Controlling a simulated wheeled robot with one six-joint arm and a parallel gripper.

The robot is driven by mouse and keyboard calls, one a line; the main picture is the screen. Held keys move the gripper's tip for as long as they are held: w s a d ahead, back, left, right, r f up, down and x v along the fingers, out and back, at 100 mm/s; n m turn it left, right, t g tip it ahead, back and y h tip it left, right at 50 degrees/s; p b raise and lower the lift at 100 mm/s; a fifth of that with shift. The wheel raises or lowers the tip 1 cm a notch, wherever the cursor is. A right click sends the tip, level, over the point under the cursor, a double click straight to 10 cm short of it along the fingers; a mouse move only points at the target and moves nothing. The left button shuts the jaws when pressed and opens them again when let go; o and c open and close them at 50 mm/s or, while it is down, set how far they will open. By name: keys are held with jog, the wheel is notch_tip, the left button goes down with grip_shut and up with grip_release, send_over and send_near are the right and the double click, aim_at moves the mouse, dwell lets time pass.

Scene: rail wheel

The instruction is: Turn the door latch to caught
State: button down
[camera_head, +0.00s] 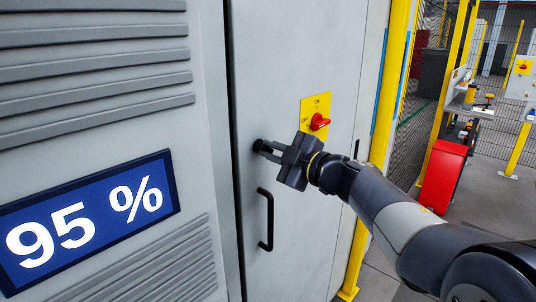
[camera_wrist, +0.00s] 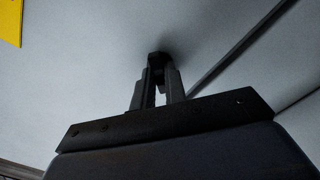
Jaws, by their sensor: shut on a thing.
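The door latch (camera_head: 258,145) is a small black piece on the grey cabinet door (camera_head: 300,60), near the door's left edge. My gripper (camera_head: 266,150) reaches in from the right, and its two fingers are closed on the latch. In the wrist view the latch (camera_wrist: 158,57) shows as a dark end against the grey door, between the fingertips (camera_wrist: 157,75). The fingers hide much of it, so I cannot tell which way it is turned.
A black bar handle (camera_head: 266,220) is on the door below the latch. A red rotary switch (camera_head: 319,121) on a yellow plate sits above my gripper. A yellow post (camera_head: 396,60) stands right of the door. A red box (camera_head: 443,178) is farther right.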

jog(key=shift+n+b, duration=0.85)
jog(key=shift+n, duration=0.85)
jog(key=shift+f, duration=0.1)
jog(key=shift+n+b, duration=0.8)
jog(key=shift+n, duration=0.2)
jog(key=shift+n+b, duration=0.7)
jog(key=shift+n, duration=0.3)
jog(key=c, duration=1.3)
grip_release()
